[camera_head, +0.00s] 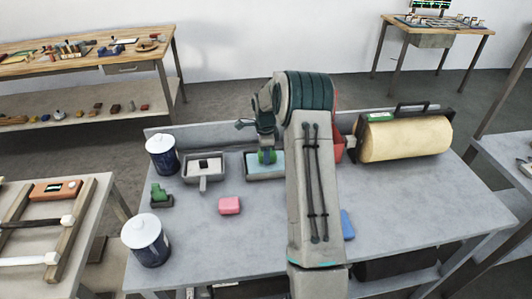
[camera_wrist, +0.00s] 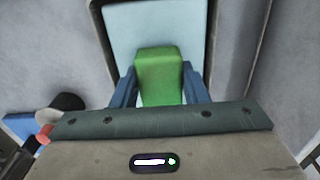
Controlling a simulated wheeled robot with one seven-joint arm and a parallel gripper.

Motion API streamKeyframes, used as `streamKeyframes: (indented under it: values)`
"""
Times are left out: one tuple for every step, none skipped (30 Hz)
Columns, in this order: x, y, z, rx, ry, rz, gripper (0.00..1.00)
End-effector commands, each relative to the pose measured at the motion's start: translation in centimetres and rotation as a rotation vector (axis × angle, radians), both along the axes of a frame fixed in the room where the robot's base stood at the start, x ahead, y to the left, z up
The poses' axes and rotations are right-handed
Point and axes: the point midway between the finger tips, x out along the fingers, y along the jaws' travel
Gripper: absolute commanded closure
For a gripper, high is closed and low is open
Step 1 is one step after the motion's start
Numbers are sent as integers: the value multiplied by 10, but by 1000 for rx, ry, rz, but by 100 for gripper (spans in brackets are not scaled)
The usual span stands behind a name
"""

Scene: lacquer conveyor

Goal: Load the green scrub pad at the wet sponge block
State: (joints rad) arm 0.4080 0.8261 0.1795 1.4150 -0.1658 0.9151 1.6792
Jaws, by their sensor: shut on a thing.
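A green scrub pad (camera_wrist: 160,75) is held between the two blue fingers of my gripper (camera_wrist: 160,88) in the wrist view. In the head view my gripper (camera_head: 267,157) is over a grey tray, and a little green shows at its fingers. The wet sponge block (camera_wrist: 155,27) is light blue and lies in the tray, directly beyond the pad in the wrist view. It also shows in the head view (camera_head: 271,169), partly hidden by my gripper. I cannot tell whether the pad touches the block.
A pink block (camera_head: 229,205) lies on the grey table (camera_head: 190,235). A small tray (camera_head: 204,180) with a handle, a green item (camera_head: 160,196) and two lidded cans (camera_head: 161,155) stand to the left. A cream roll (camera_head: 405,139) is at the right. The table front is mostly clear.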

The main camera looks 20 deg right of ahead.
Motion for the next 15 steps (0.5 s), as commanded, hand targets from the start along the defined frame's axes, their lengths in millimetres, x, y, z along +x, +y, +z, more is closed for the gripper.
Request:
streamKeyframes:
  values:
    - [0,0,0,0,0,0,78]
    - [0,0,0,0,0,0,78]
    - [0,0,0,0,0,0,78]
    - [0,0,0,0,0,0,78]
    - [0,0,0,0,0,0,78]
    - [0,0,0,0,0,0,78]
    - [0,0,0,0,0,0,78]
    - [0,0,0,0,0,0,78]
    - [0,0,-1,0,0,0,78]
    - [0,0,-1,0,0,0,78]
    - [0,0,-1,0,0,0,78]
    - [0,0,-2,0,0,1,78]
    - [0,0,-2,0,0,1,78]
    - [0,0,-3,0,0,1,78]
    - [0,0,-3,0,0,1,78]
